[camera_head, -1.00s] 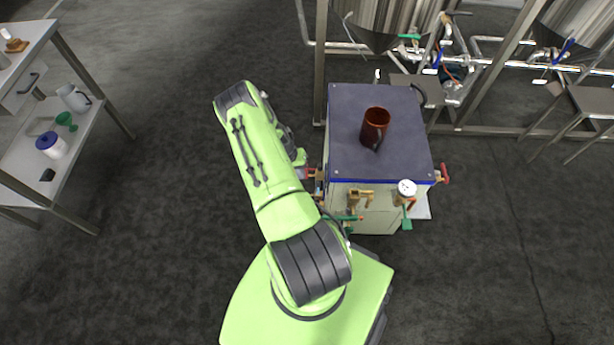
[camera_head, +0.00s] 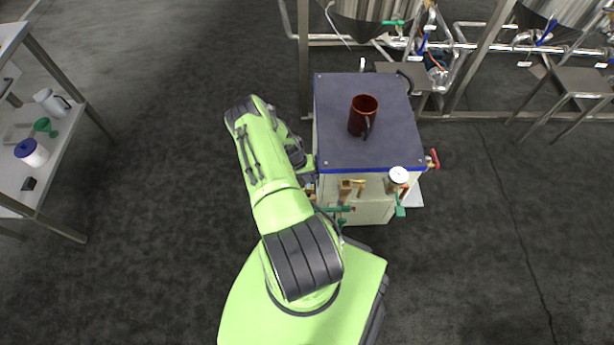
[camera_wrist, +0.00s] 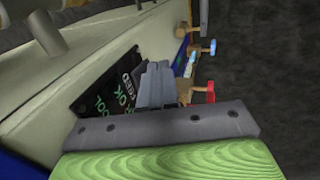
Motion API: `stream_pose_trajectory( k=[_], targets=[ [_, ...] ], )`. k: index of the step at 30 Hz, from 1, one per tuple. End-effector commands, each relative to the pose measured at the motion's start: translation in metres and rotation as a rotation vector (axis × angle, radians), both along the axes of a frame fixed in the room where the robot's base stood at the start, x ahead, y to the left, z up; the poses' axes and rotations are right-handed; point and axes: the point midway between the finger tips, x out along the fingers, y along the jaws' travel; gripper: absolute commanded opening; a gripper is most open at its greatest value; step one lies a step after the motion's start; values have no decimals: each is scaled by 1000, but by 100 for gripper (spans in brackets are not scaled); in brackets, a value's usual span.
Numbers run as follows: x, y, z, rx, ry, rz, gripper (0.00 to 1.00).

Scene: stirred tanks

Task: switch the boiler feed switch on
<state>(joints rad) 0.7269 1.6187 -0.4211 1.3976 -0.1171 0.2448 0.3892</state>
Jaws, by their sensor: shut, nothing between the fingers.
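The boiler (camera_head: 385,145) is a pale box with a dark, blue-edged top, right of my arm in the head view. In the wrist view its pale wall (camera_wrist: 95,60) runs along the left, with a dark panel (camera_wrist: 100,95) bearing green and white lettering. My gripper (camera_wrist: 157,68) is shut and empty, its grey fingertips in front of that panel's right part. Whether they touch it I cannot tell. In the head view my arm hides the gripper at the boiler's left side. I cannot make out the feed switch; the fingers may cover it.
A brown mug (camera_head: 363,115) stands on the boiler top. A gauge (camera_head: 398,176) and brass valves (camera_head: 352,186) stick out in front. A red handle (camera_wrist: 211,92) and blue handles (camera_wrist: 191,62) are right of my fingers. A shelf table (camera_head: 55,150) stands far left, with open floor between.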

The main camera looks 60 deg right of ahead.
Motion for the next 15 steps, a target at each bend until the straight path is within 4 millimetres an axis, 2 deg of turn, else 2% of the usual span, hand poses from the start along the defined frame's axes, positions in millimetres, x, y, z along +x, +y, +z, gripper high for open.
stream_pose_trajectory(
  k=[5,15],
  targets=[
    [-5,-3,-7,0,-1,-2,0],
    [-4,-2,1,0,-1,0,0]
  ],
)
